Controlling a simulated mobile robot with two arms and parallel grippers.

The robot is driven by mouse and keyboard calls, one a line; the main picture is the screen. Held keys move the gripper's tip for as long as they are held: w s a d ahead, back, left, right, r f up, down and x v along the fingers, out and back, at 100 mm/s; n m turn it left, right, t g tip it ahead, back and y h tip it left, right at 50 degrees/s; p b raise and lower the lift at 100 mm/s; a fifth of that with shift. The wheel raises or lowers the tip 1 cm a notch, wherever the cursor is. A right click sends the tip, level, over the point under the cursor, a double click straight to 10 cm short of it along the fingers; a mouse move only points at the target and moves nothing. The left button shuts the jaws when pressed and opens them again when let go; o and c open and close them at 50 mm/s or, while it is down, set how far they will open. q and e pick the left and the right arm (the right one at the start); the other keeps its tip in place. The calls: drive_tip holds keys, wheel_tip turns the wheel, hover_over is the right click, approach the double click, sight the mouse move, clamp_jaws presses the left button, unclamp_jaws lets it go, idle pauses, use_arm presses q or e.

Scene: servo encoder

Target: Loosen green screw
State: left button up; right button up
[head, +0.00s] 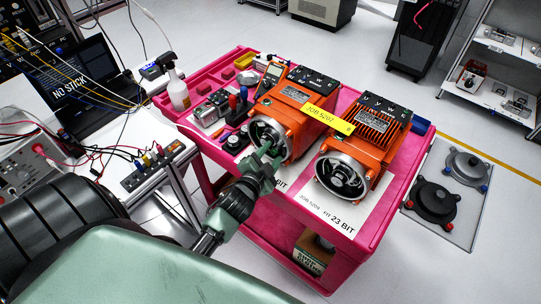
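Two orange servo motors with silver round end housings lie on a pink cart. The left motor (297,102) has its open round end towards me, and the right motor (362,137) lies beside it, its open end clear of my arm. My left gripper (266,152) is at the round end of the left motor, its tips in front of or inside the opening. I cannot tell if they touch anything or how far apart they are. I cannot make out a green screw; the gripper covers part of that opening. My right gripper is not in view.
The pink cart (374,240) also carries screwdrivers (239,99), a spray bottle (177,90) and a yellow label (328,118) across the motors. A laptop (72,88) and cabled bench stand at left. Grey and black round parts lie on a floor plate (469,216) at right.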

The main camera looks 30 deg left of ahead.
use_arm(q)
drive_tip(key=shift+f, duration=0.15)
drive_tip(key=shift+s, duration=0.1)
drive_tip(key=shift+s, duration=0.3)
drive_tip(key=b+v, duration=0.1)
drive_tip(key=v, duration=0.6)
drive_tip(key=shift+b, duration=0.4)
drive_tip(key=shift+d, duration=0.1)
